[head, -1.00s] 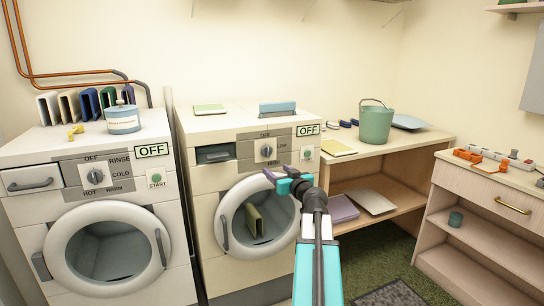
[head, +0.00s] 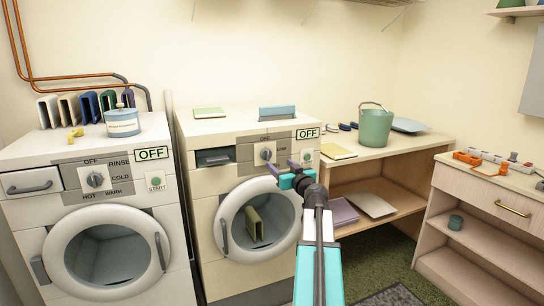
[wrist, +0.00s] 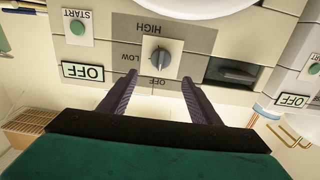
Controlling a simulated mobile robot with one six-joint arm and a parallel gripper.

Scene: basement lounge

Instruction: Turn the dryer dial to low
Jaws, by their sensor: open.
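The dryer (head: 213,215) is the right-hand white machine in the head view. Its grey dial (head: 265,154) sits on a panel marked OFF, LOW and HIGH. In the wrist view, which is upside down, the dial (wrist: 160,58) has its ridge in line with the OFF mark. The dryer's display (head: 308,133) reads OFF. My gripper (head: 281,166) is open and empty, just in front of the panel and slightly below and right of the dial in the head view. In the wrist view its two dark fingers (wrist: 160,87) point at the dial, one to each side, apart from it.
The washer (head: 25,220) stands to the left with its own dial (head: 95,179). The dryer's green start button (head: 307,154) is close to my gripper. A green bucket (head: 375,126) stands on the wooden bench at right. A green cloth-like thing (head: 253,223) shows inside the dryer's round door.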

